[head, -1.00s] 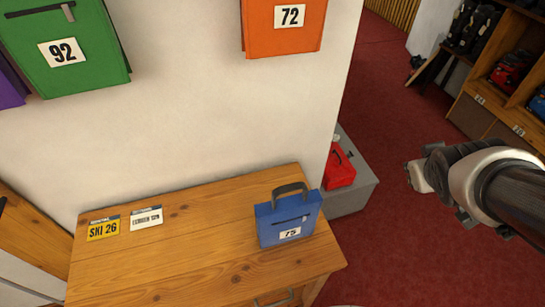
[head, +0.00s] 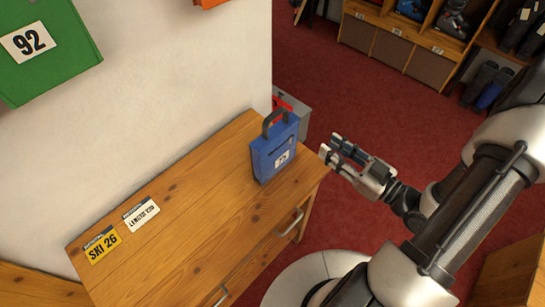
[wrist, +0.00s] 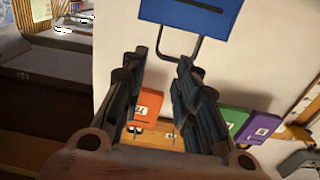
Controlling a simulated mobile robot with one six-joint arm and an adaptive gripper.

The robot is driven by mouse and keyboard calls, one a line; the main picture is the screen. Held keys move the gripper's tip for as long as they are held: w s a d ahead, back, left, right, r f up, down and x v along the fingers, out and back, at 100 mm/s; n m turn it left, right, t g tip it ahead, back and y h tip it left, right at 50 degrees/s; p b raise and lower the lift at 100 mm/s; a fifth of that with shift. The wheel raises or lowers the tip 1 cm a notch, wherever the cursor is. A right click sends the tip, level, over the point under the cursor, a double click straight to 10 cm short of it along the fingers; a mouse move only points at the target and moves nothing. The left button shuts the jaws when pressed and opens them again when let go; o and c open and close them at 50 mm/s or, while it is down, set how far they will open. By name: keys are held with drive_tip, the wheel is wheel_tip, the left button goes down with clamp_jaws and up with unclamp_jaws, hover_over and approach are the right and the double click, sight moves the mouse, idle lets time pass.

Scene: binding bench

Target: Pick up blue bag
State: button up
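The blue bag (head: 272,152) stands upright at the right end of the wooden bench, its dark handle (head: 274,117) up and a white number label on its front. My gripper (head: 329,153) is to the right of the bag, just past the bench edge, apart from it and pointing toward it. In the wrist view, the blue bag (wrist: 190,15) appears upside down at the top, its handle hanging beyond my fingers. My gripper (wrist: 157,75) is open there, with nothing between its fingers.
The wooden bench (head: 190,205) also bears a yellow SKI 26 card (head: 102,244) and a white card (head: 141,213). A green bag (head: 50,45) hangs on the wall. A red item (head: 284,101) sits on a grey box behind the bench. Shelves stand at the back.

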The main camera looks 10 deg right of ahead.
sight(285, 122)
drive_tip(key=b+x, duration=0.2)
drive_tip(key=x, duration=1.5)
drive_tip(key=shift+w+d+f, duration=0.1)
